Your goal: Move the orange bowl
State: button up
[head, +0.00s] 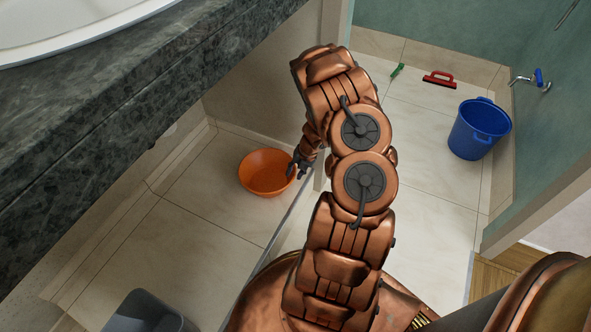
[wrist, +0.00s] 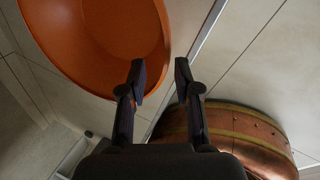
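The orange bowl (head: 264,172) stands upright on the tiled floor, left of my arm in the head view. In the wrist view the bowl (wrist: 95,40) fills the upper left, its inside showing and its left part cut off by the frame. My gripper (head: 297,168) is at the bowl's right rim in the head view. In the wrist view my gripper (wrist: 161,70) has its fingers apart with nothing held. The left finger overlaps the bowl and the right finger is just outside the rim. I cannot tell whether either touches it.
A dark stone counter (head: 130,100) with a white basin (head: 70,25) overhangs the left. A grey bin (head: 147,312) stands at bottom left. A blue bucket (head: 478,130), a red-handled tool (head: 439,80) and a green item (head: 397,70) are farther right. Bare tiles lie around the bowl.

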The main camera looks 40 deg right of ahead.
jog(key=b+x, duration=0.2)
jog(key=x, duration=0.5)
jog(key=shift+a+f, duration=0.1)
jog(key=shift+f, duration=0.2)
jog(key=shift+c, duration=0.2)
grip_shut()
